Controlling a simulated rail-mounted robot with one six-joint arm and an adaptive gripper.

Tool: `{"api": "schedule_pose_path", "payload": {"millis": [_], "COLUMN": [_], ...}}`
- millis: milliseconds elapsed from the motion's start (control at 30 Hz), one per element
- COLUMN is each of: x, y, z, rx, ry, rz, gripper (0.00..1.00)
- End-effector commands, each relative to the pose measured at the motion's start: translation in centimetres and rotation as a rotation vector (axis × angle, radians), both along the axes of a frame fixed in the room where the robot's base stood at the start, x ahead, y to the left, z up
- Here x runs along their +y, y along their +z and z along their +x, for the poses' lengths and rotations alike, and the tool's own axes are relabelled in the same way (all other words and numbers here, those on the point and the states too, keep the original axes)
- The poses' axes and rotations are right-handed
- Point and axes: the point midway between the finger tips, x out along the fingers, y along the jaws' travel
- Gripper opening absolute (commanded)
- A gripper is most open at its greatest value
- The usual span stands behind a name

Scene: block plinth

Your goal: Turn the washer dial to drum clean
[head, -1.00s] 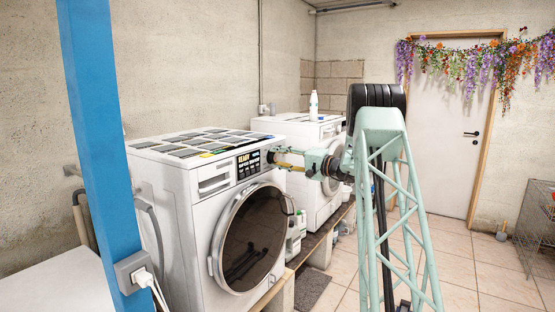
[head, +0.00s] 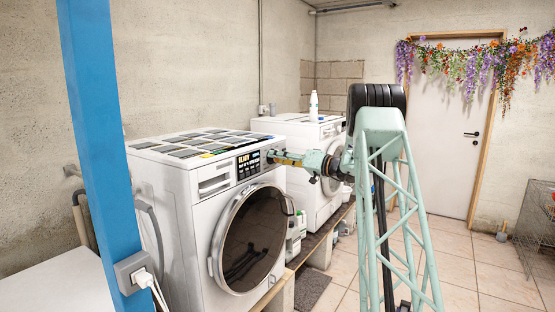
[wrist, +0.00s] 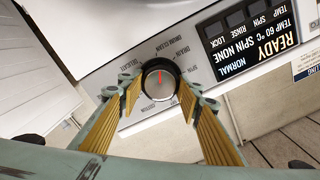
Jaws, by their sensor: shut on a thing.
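The washer dial (wrist: 160,77) is a round dark knob with a silver face and a red mark in the wrist view. The mark lies roughly up and down in the picture. Printed labels ring the dial, with drum clean above it, delicate to the upper left, and drain and spin to the right. My gripper (wrist: 161,94) is shut on the dial, one finger on each side. In the head view my gripper (head: 271,156) reaches the washer (head: 203,225) panel from the right and hides the dial.
The washer display (wrist: 251,42) reads READY, NORMAL, temp 60 °C, spin none, upside down in the wrist view. A second white machine (head: 322,200) with a white bottle (head: 313,104) on top stands behind my arm. A blue post (head: 95,120) stands at left.

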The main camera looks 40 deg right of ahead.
Motion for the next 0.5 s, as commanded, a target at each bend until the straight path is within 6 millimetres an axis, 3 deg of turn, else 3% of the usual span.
{"api": "schedule_pose_path", "payload": {"millis": [500], "x": [0.01], "y": [0.02], "z": [-0.01], "rx": [-0.042], "ry": [0.000], "rz": [-0.131], "gripper": [0.22]}}
